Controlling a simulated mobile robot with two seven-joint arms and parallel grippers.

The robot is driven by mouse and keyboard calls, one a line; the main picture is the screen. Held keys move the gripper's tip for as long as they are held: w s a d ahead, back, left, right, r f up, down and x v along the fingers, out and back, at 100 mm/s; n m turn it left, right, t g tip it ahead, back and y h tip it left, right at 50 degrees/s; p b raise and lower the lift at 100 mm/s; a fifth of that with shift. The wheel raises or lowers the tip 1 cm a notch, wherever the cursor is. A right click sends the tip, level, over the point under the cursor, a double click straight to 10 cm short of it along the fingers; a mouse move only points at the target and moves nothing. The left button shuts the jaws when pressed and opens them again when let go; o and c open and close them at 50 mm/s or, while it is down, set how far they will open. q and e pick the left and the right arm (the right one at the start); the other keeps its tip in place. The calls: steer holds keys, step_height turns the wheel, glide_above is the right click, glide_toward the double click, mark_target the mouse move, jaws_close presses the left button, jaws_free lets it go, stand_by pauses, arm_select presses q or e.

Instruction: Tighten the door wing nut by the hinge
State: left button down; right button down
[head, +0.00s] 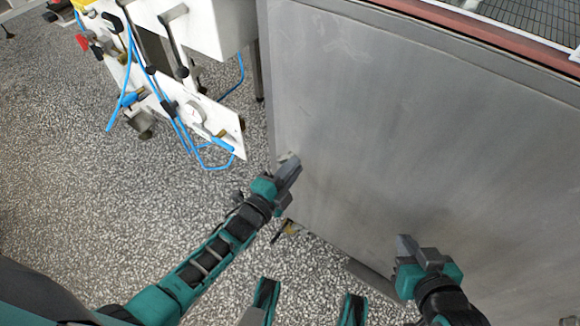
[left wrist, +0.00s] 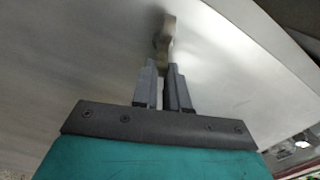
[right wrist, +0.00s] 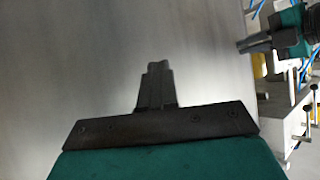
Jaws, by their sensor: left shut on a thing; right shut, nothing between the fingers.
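The door is a large grey metal panel (head: 400,140) filling the right of the head view; it also fills much of the left wrist view (left wrist: 80,60) and the right wrist view (right wrist: 70,60). A small dull brass-coloured wing nut (left wrist: 165,38) stands at the panel in the left wrist view. My left gripper (head: 293,165) is at the panel's left edge, its fingers (left wrist: 163,72) shut on the wing nut's near end. The fingers mostly hide the nut in the head view. My right gripper (head: 403,242) is shut and empty in front of the panel's lower part; its closed fingertips (right wrist: 157,68) touch each other.
A white machine (head: 205,30) with blue hoses (head: 180,125) and black handles stands left of the panel. A small brass-coloured fitting (head: 290,228) shows low near the panel's edge. Speckled floor (head: 90,200) is open at the left. A reddish rail (head: 480,30) runs along the panel's top.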

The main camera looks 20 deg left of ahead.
arm_select(q)
steer(key=shift+d+f+m+b, duration=0.1)
steer(key=shift+f+m+b, duration=0.15)
steer(key=shift+m, duration=0.55)
steer(key=shift+d+f+m+b, duration=0.1)
steer(key=shift+f+m+b, duration=0.15)
steer(key=shift+m, duration=0.55)
arm_select(e)
steer(key=shift+a+f, duration=0.15)
steer(key=shift+a, duration=0.15)
steer(key=shift+w+r, duration=0.2)
arm_select(q)
steer(key=c, duration=1.2)
jaws_free()
steer(key=shift+o, duration=0.2)
steer(key=shift+a, duration=0.1)
arm_select(e)
steer(key=shift+f, duration=0.25)
steer(key=shift+s, duration=0.1)
